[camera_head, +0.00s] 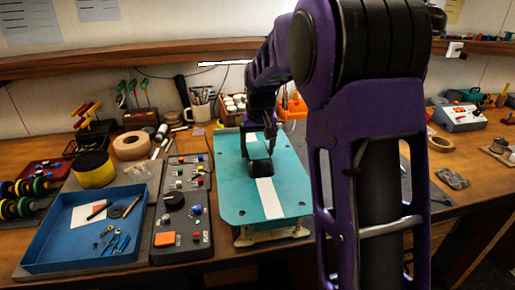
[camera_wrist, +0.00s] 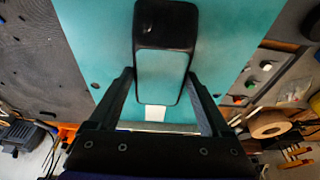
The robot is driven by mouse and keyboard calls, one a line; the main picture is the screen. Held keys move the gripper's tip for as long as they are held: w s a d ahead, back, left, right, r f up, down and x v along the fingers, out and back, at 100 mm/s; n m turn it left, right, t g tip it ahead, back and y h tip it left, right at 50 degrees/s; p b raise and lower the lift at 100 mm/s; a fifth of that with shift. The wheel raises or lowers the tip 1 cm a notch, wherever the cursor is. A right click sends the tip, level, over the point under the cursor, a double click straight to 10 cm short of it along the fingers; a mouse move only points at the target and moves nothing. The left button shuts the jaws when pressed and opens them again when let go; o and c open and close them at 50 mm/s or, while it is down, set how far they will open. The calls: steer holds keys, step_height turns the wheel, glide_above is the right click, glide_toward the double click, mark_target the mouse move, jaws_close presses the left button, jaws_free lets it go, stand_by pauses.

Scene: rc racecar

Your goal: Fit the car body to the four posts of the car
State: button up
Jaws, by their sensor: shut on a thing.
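The car body (camera_head: 233,190) is a flat teal panel with a white lengthwise stripe and small dark holes near its corners. Its raised black-edged cabin (camera_head: 259,167) stands in the middle. My gripper (camera_wrist: 160,74) comes from above and is shut on the cabin, one finger on each side, as the wrist view shows. The car body (camera_wrist: 88,40) fills much of that view. Pale chassis parts (camera_head: 270,236) show under the panel's near edge. The panel hides most of the chassis, and I cannot tell whether the posts pass through the holes.
A dark control panel with knobs (camera_head: 170,240) and a blue tray of small parts (camera_head: 62,262) lie close on the left. A brown box (camera_head: 236,115) and a mug of tools (camera_head: 200,107) stand behind. My arm hides much of the right side.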

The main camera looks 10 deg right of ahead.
mark_target(258, 152)
steer(key=shift+s+b+x, duration=0.2)
steer(key=shift+b+x, duration=0.3)
steer(key=shift+x, duration=0.3)
steer(key=shift+s+b+x, duration=0.2)
steer(key=shift+b+x, duration=0.25)
steer(key=shift+x, duration=0.3)
steer(key=o, duration=1.2)
steer(key=shift+c, duration=0.2)
steer(key=p+v, duration=0.2)
steer(key=v, duration=1.5)
steer(key=shift+r, duration=0.15)
